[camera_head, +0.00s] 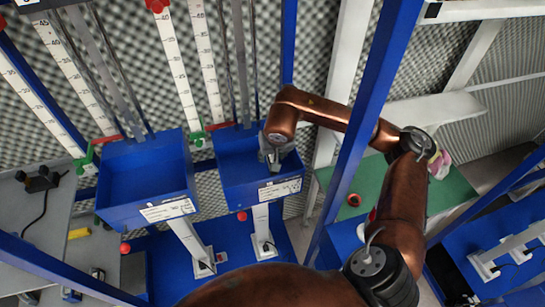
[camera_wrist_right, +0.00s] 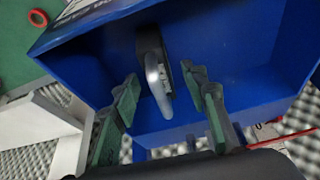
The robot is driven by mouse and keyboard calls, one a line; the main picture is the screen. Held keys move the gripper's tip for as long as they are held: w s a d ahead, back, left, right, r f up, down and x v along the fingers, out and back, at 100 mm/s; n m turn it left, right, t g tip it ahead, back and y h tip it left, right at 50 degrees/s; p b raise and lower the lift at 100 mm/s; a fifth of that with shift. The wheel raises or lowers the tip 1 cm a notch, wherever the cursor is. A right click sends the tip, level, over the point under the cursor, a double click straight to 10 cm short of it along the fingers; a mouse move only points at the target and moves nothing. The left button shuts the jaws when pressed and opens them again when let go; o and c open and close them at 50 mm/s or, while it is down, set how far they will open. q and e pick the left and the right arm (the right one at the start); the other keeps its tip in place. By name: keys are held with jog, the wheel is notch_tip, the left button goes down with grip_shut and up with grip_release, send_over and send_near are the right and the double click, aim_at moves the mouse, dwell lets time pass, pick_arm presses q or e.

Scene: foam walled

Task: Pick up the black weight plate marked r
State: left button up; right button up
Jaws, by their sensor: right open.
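A black weight plate with a silvery face (camera_wrist_right: 157,75) stands on edge in the right-hand blue bin (camera_head: 232,189). No letter on it is legible to me. My right gripper (camera_head: 273,160) reaches down into this bin. In the right wrist view its two green-padded fingers (camera_wrist_right: 160,76) are open, one on each side of the plate, with gaps showing. In the head view the gripper covers most of the plate. My left gripper is not in view.
A second blue bin (camera_head: 145,175) on the left looks empty. Ruled white posts (camera_head: 175,60) stand behind the bins. A blue upright (camera_head: 372,95) stands close beside my right arm. A green surface (camera_head: 455,195) with a red ring (camera_head: 354,199) lies to the right.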

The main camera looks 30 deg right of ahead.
jog(key=shift+x, duration=0.85)
jog(key=shift+c, duration=0.3)
grip_shut()
jog(key=shift+w+r, duration=0.1)
jog(key=shift+r, duration=0.05)
